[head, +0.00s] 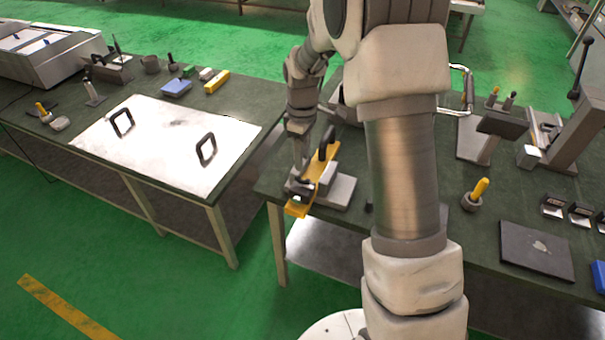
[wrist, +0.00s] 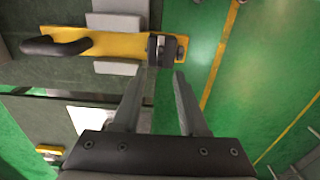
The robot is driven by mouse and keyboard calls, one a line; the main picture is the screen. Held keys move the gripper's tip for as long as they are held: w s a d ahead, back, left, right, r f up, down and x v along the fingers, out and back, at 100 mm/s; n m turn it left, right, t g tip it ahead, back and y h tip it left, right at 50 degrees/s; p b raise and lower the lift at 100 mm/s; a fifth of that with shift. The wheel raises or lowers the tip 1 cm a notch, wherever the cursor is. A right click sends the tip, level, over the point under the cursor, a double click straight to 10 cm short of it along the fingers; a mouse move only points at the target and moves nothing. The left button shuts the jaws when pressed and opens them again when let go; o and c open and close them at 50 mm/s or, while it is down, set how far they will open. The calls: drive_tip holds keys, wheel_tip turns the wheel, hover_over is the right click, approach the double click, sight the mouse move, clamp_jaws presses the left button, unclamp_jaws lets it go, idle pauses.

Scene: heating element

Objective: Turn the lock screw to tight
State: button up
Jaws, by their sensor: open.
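A yellow bar (wrist: 110,45) with a black handle (wrist: 55,46) runs across grey blocks (wrist: 117,22). At the bar's right end in the wrist view sits a dark block with a small metal piece, which looks like the lock screw (wrist: 163,48). My gripper (wrist: 162,74) is open and empty, its fingertips just short of this block in the picture. I cannot tell whether they touch it. In the head view my gripper (head: 299,187) is over the near end of the yellow bar (head: 322,167) and hides the screw there.
The bar's fixture stands at the left front corner of a dark green bench (head: 400,225). A gap separates it from another bench on the left with a white plate (head: 165,140) and two black handles.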

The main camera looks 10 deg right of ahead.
sight(302, 178)
wheel_tip(302, 178, down, 7)
drive_tip(key=shift+f, duration=0.1)
idle(0.3)
clamp_jaws()
